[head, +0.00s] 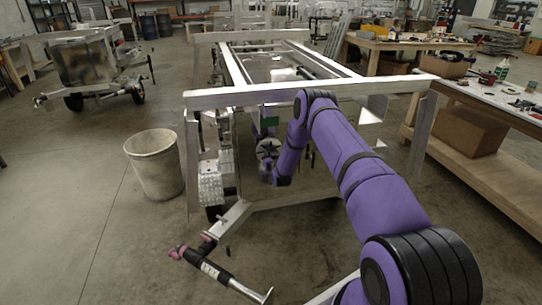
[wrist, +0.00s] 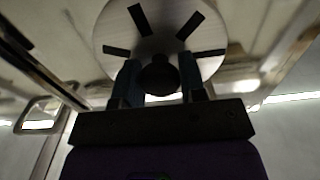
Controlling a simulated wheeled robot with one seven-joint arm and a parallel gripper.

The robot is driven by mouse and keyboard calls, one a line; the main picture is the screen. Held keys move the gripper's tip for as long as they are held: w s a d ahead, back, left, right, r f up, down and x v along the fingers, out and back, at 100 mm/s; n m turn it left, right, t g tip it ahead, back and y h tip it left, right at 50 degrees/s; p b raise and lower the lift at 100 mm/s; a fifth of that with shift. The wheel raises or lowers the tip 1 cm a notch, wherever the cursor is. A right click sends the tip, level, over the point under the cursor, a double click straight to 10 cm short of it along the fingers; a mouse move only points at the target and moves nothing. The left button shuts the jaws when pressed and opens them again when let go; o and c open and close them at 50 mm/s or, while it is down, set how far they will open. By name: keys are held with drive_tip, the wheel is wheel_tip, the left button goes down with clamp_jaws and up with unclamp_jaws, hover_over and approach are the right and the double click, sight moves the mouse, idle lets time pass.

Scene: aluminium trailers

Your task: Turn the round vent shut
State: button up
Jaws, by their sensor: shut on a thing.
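The round vent (wrist: 157,28) is a pale disc with several dark slots and a dark central knob (wrist: 158,78), seen at the top middle of the wrist view. My gripper (wrist: 160,85) has one finger on each side of the knob and is shut on it. The disc's top edge is cut off by the frame. In the head view the round vent (head: 267,148) shows small beyond the bent end of my purple arm, under the trailer frame.
The aluminium trailer frame (head: 225,98) surrounds the arm's reach, with a bar across the front. A pale bin (head: 154,165) stands to its left. A workbench (head: 490,100) with tools and a cardboard box (head: 467,131) is at right. Open floor lies at front left.

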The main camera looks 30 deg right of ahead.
idle(0.3)
drive_tip(key=o, duration=0.9)
drive_tip(key=v, duration=1.1)
